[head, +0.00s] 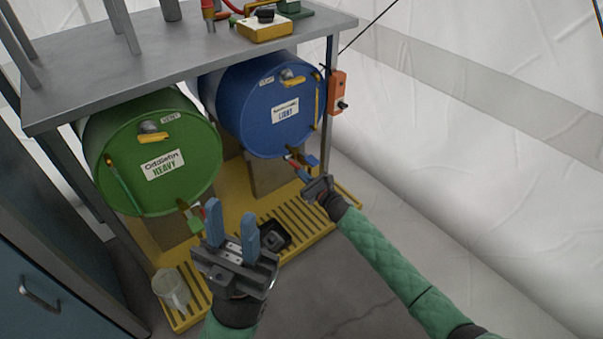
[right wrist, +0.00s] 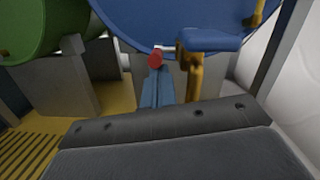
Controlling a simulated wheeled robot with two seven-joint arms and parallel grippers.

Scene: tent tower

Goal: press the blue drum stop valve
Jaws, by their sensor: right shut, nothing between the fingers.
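The blue drum (head: 262,105), labelled LIGHT, lies on its side under the bench. At its lower front is a brass tap with a blue lever (head: 312,160) and a small red part (head: 290,159). My right gripper (head: 300,171) is shut and empty, its fingertips close below the red part. In the right wrist view the shut blue fingers (right wrist: 157,88) point at the red part (right wrist: 155,57), left of the blue lever (right wrist: 208,40); whether they touch it I cannot tell. My left gripper (head: 232,226) is open and empty, in front of the green drum's tap.
The green drum (head: 148,165), labelled HEAVY, is to the left. A yellow slatted tray (head: 335,203) lies below the drums, with a clear jug (head: 170,288) and a black container (head: 274,235). An orange box (head: 338,92) hangs on the bench leg. The floor at right is clear.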

